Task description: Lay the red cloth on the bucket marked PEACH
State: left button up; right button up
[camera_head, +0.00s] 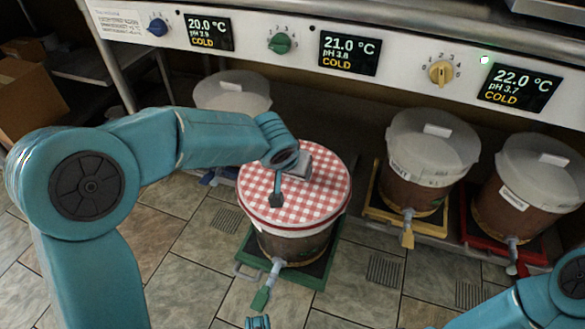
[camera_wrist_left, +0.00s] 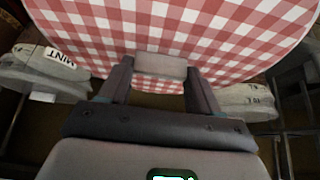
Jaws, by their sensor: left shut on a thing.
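The red-and-white checked cloth (camera_head: 320,205) lies flat over the round top of a brown bucket (camera_head: 300,245) that stands on a green tray. The cloth also fills the upper part of the left wrist view (camera_wrist_left: 235,35). My left gripper (camera_head: 284,182) is over the middle of the cloth, with its fingers pointing down. Its two dark fingers (camera_wrist_left: 158,78) are shut on a pale grey block-like grip (camera_wrist_left: 160,67) at the cloth. Whether this grip belongs to the cloth or to the lid, I cannot tell. No PEACH label is readable.
A bucket with a pale lid (camera_head: 433,140), its label partly readable, stands on a yellow tray (camera_head: 370,215). Another lidded bucket (camera_head: 515,205) stands on a red tray. A third (camera_head: 232,92) is behind my left arm. A control panel (camera_head: 285,20) overhangs the back. Taps jut frontward.

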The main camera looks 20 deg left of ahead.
dwell(0.4)
pick_arm(q)
jog(key=o, duration=1.3)
jog(key=shift+r+p, duration=2.4)
jog(key=shift+r, duration=1.05)
